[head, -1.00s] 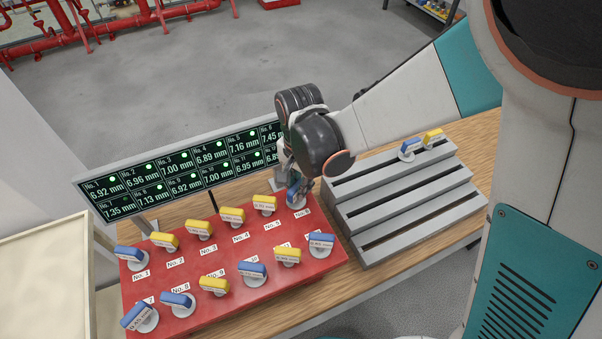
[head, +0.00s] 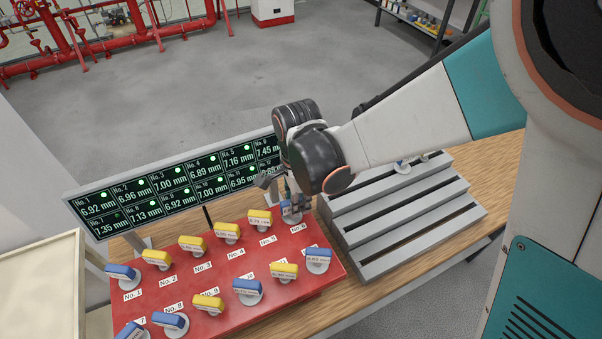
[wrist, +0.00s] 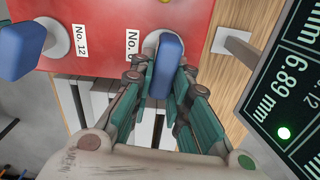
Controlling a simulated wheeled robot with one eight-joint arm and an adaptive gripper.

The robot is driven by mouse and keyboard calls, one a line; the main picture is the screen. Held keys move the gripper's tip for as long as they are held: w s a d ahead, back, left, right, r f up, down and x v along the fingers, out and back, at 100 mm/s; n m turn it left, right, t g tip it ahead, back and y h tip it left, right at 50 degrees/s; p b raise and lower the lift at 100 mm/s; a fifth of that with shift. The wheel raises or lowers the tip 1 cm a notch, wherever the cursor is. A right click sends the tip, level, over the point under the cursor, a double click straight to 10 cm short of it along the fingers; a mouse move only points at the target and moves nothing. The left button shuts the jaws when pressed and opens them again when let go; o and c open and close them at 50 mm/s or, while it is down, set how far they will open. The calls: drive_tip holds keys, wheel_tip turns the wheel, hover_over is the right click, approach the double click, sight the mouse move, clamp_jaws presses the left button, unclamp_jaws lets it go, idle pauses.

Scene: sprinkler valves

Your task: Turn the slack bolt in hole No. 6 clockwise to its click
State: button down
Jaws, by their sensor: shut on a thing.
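The red plate (head: 255,304) carries two rows of bolts with blue or yellow handles over numbered labels. The bolt in hole No. 6 (head: 290,216) has a blue handle and stands at the plate's far right corner, partly hidden by my gripper (head: 287,199). In the wrist view my gripper (wrist: 163,76) is shut on this blue handle (wrist: 171,58), one finger on each side. The handle's round pale base shows past the fingertips. The label beside it is cut off after "No.". The No. 12 bolt (head: 318,260), also blue, stands nearer, apart from my fingers.
A display board (head: 175,182) with green mm readings stands close behind the plate; its No. 6 field reads 7.45 mm. A grey slotted rack (head: 400,215) stands right of the plate on the wooden table (head: 503,178), with bolts at its back, partly behind my arm.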

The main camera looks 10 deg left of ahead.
drive_tip(key=m, duration=0.3)
drive_tip(key=shift+s+f, duration=0.1)
drive_tip(key=shift+s, duration=0.15)
drive_tip(key=shift+s+m+b, duration=0.1)
drive_tip(key=shift+m+b, duration=0.25)
drive_tip(key=shift+m, duration=0.45)
drive_tip(key=c, duration=1.4)
unclamp_jaws()
drive_tip(key=shift+c, duration=0.2)
wheel_tip(320, 180, up, 9)
drive_tip(key=p, duration=0.6)
drive_tip(key=shift+s, duration=0.1)
